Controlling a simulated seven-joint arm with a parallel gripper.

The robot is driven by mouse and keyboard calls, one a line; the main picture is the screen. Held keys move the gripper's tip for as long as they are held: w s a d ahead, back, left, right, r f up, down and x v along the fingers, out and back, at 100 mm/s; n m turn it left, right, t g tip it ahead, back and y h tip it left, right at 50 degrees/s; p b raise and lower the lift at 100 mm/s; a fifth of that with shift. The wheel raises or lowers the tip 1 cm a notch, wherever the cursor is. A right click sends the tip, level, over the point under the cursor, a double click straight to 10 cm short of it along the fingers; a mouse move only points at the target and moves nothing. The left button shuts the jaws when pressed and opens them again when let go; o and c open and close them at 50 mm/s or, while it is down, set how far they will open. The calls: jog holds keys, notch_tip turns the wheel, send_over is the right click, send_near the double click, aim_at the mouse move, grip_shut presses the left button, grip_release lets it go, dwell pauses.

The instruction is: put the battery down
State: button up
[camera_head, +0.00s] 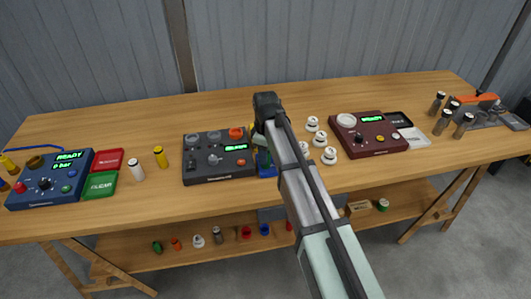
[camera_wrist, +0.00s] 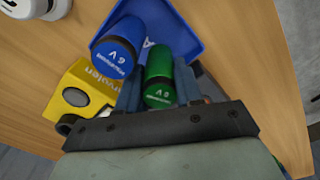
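My gripper (camera_wrist: 158,88) has its two fingers on either side of a green 6 V battery (camera_wrist: 159,80) and appears shut on it. In the head view the green battery (camera_head: 263,160) shows partly behind my arm. A blue tray (camera_wrist: 185,30) lies beyond it on the bench, and its edge also shows in the head view (camera_head: 267,172). A blue 6 V battery (camera_wrist: 120,45) stands at the tray's left part, to the left of the green one. Whether the green battery touches the tray is hidden.
A yellow block (camera_wrist: 82,92) with a grey round face is close left of my gripper. A dark grey control box (camera_head: 215,160) stands left of my arm. White knobbed pieces (camera_head: 312,124) and a maroon box (camera_head: 368,140) stand right of it.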

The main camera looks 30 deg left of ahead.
jog(key=o, duration=0.4)
jog(key=shift+o, duration=0.2)
notch_tip(320, 180, up, 12)
jog(key=shift+r, duration=0.15)
dwell(0.4)
dwell(0.4)
